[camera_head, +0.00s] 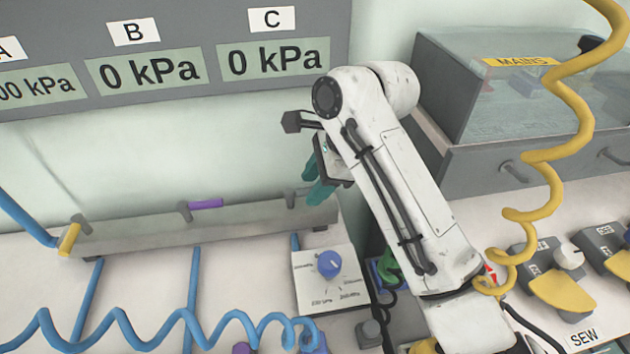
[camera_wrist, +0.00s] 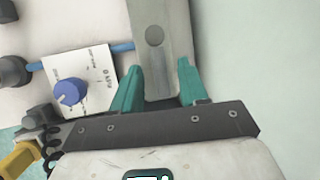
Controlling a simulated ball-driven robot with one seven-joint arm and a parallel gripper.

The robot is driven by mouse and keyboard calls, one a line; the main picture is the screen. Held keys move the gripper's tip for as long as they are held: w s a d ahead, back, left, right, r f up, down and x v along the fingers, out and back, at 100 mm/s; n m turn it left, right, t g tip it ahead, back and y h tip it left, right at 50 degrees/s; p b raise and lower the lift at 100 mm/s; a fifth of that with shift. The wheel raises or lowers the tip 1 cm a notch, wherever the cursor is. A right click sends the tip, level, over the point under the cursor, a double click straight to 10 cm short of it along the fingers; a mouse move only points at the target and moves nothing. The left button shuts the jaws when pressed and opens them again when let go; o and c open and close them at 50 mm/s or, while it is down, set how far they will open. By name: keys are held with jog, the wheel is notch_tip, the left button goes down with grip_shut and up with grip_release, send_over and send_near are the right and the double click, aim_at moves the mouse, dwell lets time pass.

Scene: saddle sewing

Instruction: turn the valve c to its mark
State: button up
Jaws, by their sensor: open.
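The manifold (camera_head: 140,232) is a long grey bar along the wall. It carries a yellow lever (camera_head: 69,239) at the left and a purple lever (camera_head: 206,203) in the middle. A grey stub (camera_head: 290,198) stands near its right end, under panel label C; I take it for valve c. Its lever and mark cannot be made out. My gripper (camera_head: 313,189) has teal fingers, apart, at the bar's right end, just right of the stub. In the wrist view, my gripper (camera_wrist: 160,66) is open, with the bar's end (camera_wrist: 158,75) showing between its fingers. Contact cannot be judged.
Display C (camera_head: 275,61) and display B (camera_head: 150,72) read 0 kPa. A white plate with a blue knob (camera_head: 329,264) lies below the bar's right end. A coiled blue hose (camera_head: 120,325) runs along the front. The MAINS cabinet (camera_head: 520,110) and a yellow coil (camera_head: 548,175) are right.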

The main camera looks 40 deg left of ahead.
jog(key=shift+c, duration=0.3)
grip_shut()
dwell(0.5)
